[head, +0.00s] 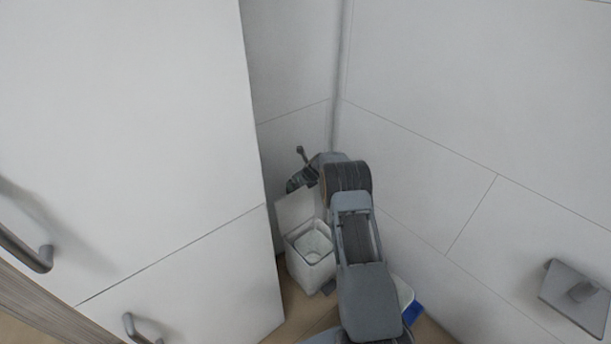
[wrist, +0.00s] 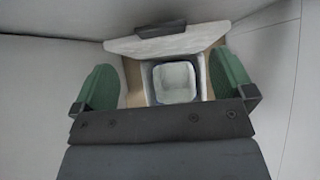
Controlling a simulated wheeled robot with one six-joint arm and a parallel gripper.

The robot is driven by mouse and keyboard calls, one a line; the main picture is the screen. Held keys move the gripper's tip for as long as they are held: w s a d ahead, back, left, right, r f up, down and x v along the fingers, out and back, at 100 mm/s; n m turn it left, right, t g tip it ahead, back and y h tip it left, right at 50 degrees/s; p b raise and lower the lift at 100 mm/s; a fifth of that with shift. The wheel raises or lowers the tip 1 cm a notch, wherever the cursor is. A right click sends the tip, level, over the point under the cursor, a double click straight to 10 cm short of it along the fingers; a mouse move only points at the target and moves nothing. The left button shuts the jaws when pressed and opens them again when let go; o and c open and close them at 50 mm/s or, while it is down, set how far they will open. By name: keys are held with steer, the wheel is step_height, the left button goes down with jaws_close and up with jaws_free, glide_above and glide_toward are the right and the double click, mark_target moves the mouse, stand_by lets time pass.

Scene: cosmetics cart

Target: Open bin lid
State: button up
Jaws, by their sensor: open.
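The white bin (head: 296,246) stands on the floor in the corner, left of my arm; its square opening and inside show. Its pale lid (head: 294,208) stands raised at the back of the bin, partly hidden by my gripper. In the wrist view the bin's inner liner (wrist: 174,82) is visible, with the lid (wrist: 150,46) beyond it and a dark tab (wrist: 162,29) at the lid's edge. My gripper (head: 301,180) is above the bin, near the raised lid. In the wrist view its green fingers (wrist: 164,78) are spread wide with nothing held between them.
A tall white cabinet (head: 120,130) with metal handles stands close on the left. White panelled walls (head: 480,110) close in behind and on the right, with a grey wall fixture (head: 576,298). A blue and white object (head: 411,306) lies partly behind my arm.

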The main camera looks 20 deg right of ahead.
steer(key=shift+v, duration=2.5)
